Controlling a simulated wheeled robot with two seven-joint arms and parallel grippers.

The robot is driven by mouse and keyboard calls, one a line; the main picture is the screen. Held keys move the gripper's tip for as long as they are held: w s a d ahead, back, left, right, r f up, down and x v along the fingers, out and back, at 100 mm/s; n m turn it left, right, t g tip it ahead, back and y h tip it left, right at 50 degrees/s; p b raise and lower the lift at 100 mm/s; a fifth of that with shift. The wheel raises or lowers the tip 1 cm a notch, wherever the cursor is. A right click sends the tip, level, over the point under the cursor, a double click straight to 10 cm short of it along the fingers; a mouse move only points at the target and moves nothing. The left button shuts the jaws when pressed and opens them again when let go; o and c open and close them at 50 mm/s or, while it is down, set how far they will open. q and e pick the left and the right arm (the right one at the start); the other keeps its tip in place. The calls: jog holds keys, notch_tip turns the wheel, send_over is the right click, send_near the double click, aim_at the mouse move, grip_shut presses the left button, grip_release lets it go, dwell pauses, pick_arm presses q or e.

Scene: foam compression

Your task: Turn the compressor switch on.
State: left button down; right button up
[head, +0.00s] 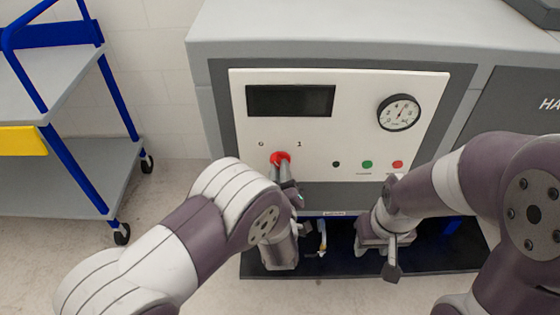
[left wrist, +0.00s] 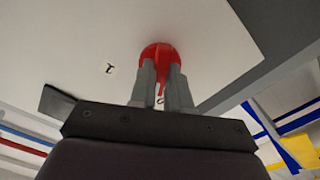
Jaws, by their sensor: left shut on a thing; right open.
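The compressor switch is a red rotary knob (head: 280,158) on the white front panel (head: 330,125), below the printed marks 0 and 1. In the left wrist view the red knob (left wrist: 158,58) sits between the two grey fingers. My left gripper (head: 285,170) is shut on the knob; the fingers hide part of it, so its exact angle is hard to read. My right gripper (head: 391,262) is open and apart from the panel, low in front of the machine at the right; its fingertips are hard to make out.
The panel also carries a dark display (head: 290,101), a round gauge (head: 399,113), a black button (head: 336,164), a green button (head: 367,164) and a red button (head: 397,164). A blue-framed cart (head: 90,155) stands at the left. Open floor lies between cart and machine.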

pick_arm(q)
jog(key=m+p, duration=0.5)
jog(key=m, duration=0.9)
jog(key=shift+r, duration=0.15)
jog(key=c, duration=1.1)
grip_release()
jog(key=shift+f, duration=0.2)
jog(key=o, duration=1)
jog(key=s+p, duration=0.1)
jog(key=s, duration=0.6)
